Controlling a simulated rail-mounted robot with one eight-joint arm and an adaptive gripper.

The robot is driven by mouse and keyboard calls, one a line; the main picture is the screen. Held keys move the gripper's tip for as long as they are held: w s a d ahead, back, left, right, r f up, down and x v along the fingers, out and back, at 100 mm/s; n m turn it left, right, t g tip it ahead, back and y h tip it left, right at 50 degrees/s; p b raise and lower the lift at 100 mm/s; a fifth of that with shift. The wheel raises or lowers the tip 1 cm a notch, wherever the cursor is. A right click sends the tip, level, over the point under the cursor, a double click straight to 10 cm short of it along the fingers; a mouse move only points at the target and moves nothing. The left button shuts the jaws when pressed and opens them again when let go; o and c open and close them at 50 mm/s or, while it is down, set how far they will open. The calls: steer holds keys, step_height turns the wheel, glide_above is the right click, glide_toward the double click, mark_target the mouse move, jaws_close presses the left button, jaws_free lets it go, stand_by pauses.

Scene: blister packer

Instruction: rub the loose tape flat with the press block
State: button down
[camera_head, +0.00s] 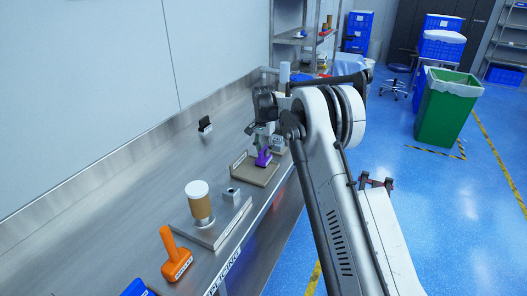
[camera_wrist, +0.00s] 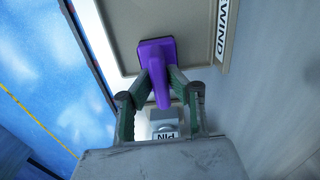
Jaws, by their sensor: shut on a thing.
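A purple block with an upright handle (camera_wrist: 157,53) is held between my gripper's green fingers (camera_wrist: 160,80). I take it for the press block; an orange handled block (camera_head: 176,260) of similar form stands on the bench at the near left. In the head view, my gripper (camera_head: 262,145) and the purple block (camera_head: 264,158) are over a shallow tan tray (camera_head: 248,175). The wrist view shows the tray (camera_wrist: 125,28) with a label ending in "WIND". I cannot tell whether the block touches the tray. I cannot make out loose tape.
A grey plate (camera_head: 230,222) nearer on the steel bench carries a tan roll with a white top (camera_head: 199,203) and a small metal block (camera_head: 231,193). A small black-topped item (camera_head: 205,125) stands towards the wall. A part labelled "PIN" (camera_wrist: 165,132) lies below my gripper in the wrist view.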

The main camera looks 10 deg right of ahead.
mark_target(264, 149)
steer(key=shift+f, duration=0.25)
steer(key=c, duration=1.6)
jaws_free()
steer(key=shift+r, duration=0.1)
step_height(264, 149, up, 12)
steer(key=s+r+n+t, duration=0.2)
steer(key=s+r, duration=0.6)
steer(key=s, duration=0.5)
steer(key=s+r+n+t, duration=0.2)
steer(key=s+r, duration=0.6)
steer(key=s, duration=0.5)
steer(key=s+f+n+t, duration=0.1)
steer(key=s+f, duration=0.2)
steer(key=s, duration=0.6)
steer(key=s+f+n+t, duration=0.1)
steer(key=s+f, duration=0.3)
steer(key=s, duration=0.5)
steer(key=s+f+n+t+b, duration=0.1)
steer(key=s+f, duration=0.2)
steer(key=s, duration=0.6)
steer(key=shift+s+f, duration=0.1)
steer(key=shift+f, duration=0.05)
